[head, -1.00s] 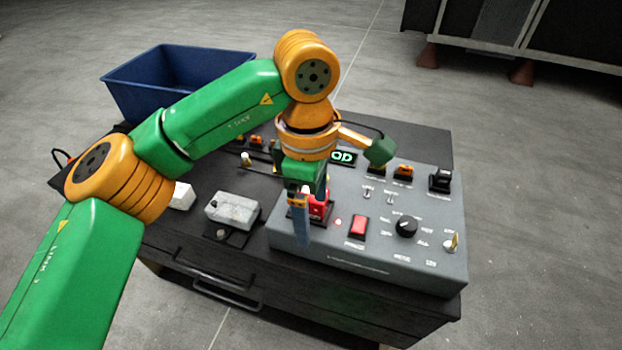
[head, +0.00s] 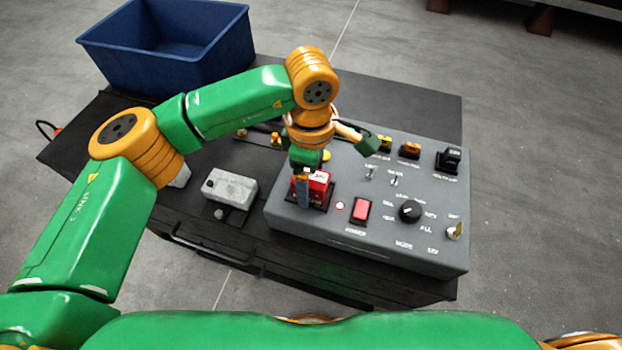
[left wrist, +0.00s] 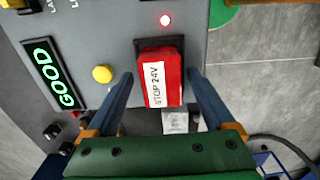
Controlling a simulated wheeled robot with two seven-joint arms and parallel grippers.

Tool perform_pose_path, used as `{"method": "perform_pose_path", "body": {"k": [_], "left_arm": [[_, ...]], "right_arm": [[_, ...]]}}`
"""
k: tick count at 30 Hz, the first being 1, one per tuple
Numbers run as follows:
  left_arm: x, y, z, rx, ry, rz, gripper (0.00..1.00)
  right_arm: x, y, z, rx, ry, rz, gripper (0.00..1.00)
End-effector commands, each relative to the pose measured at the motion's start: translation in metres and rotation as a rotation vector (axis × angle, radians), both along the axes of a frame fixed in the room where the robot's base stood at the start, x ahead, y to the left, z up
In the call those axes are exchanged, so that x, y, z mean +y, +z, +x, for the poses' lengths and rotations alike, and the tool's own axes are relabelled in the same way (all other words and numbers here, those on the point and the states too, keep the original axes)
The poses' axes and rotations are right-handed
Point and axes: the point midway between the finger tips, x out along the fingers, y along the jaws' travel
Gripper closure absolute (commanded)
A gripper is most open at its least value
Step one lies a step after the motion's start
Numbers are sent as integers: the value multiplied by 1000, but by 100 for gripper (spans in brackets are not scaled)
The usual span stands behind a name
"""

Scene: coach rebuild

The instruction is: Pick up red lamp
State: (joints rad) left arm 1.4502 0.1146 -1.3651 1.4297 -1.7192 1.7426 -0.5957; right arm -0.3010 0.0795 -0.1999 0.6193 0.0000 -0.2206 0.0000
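The red lamp (left wrist: 161,78) is a red block labelled "STOP 24V", seated in a dark square base on the grey control panel. It also shows in the head view (head: 319,183), partly hidden by my gripper. My left gripper (left wrist: 160,74) is open, with one blue finger on each side of the lamp and visible gaps between. In the head view my left gripper (head: 304,188) points down at the lamp. My right gripper is not in view.
The grey control panel (head: 345,228) carries a red rocker switch (head: 362,209), a black knob (head: 410,211) and several toggles. A grey box (head: 230,187) stands left of it on the dark cabinet. A blue bin (head: 170,45) is at the back left.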

Motion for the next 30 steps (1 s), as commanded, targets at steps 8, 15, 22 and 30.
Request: {"method": "perform_pose_path", "body": {"k": [8,15,22,30], "left_arm": [[0,0,0,0,0,-1,91],[0,1,0,0,0,-1,100],[-1,19,1,-5,1,-3,100],[5,91,-57,-10,-6,-2,100]], "right_arm": [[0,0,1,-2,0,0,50],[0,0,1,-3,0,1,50],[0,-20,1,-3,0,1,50],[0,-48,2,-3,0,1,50]]}}
